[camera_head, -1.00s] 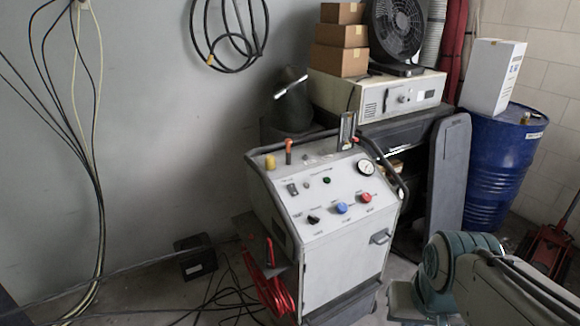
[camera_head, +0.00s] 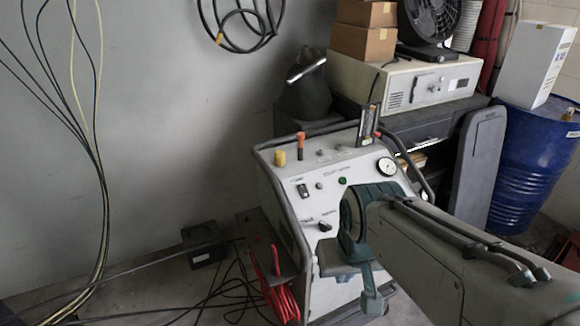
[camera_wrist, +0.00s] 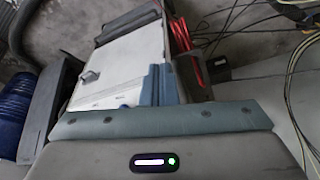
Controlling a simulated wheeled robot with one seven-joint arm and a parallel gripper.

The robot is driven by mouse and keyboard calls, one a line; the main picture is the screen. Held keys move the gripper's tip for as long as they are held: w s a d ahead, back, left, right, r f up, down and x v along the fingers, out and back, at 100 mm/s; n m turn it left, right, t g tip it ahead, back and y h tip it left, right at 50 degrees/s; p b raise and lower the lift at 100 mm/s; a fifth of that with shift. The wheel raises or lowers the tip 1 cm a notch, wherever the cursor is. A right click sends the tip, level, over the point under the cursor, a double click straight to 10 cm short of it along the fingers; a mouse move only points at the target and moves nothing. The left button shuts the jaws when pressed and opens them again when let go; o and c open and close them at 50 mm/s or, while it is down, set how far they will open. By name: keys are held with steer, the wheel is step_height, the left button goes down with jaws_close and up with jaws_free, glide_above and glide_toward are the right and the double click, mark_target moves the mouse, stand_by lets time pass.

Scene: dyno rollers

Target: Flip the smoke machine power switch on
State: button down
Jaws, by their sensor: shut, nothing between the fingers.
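The smoke machine is probably the white wheeled cabinet (camera_head: 278,158) with a sloped control panel, in the middle of the head view. A small black rocker switch (camera_head: 303,190) sits at the panel's upper left, likely the power switch; its position is too small to read. A green button (camera_head: 342,181) and a black knob (camera_head: 324,226) are close by. My gripper (camera_head: 372,300) hangs low in front of the cabinet, below the panel and apart from the switch. My arm hides the panel's lower right. In the wrist view my gripper's bluish fingers (camera_wrist: 160,72) are shut and empty, before the cabinet's white front (camera_wrist: 122,50).
A bent grey rail (camera_head: 262,158) borders the panel. Red cable (camera_head: 282,300) hangs on the cabinet's left side, and black cables lie on the floor. A blue drum (camera_head: 528,150) stands at right. The space left of the cabinet is fairly open.

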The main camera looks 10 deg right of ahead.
mark_target(302, 186)
steer(key=w+d+r+m+t+y, duration=0.1)
steer(key=w+m, duration=0.6)
steer(key=w, duration=0.7)
steer(key=w+d+r+m+t+y, duration=0.1)
steer(key=w+m, duration=0.6)
steer(key=w, duration=0.7)
steer(key=shift+d+r+t, duration=0.2)
steer(key=shift+r+t, duration=0.7)
steer(key=shift+t, duration=0.2)
steer(key=shift+w, duration=0.1)
steer(key=x, duration=1.4)
steer(key=shift+a, duration=0.15)
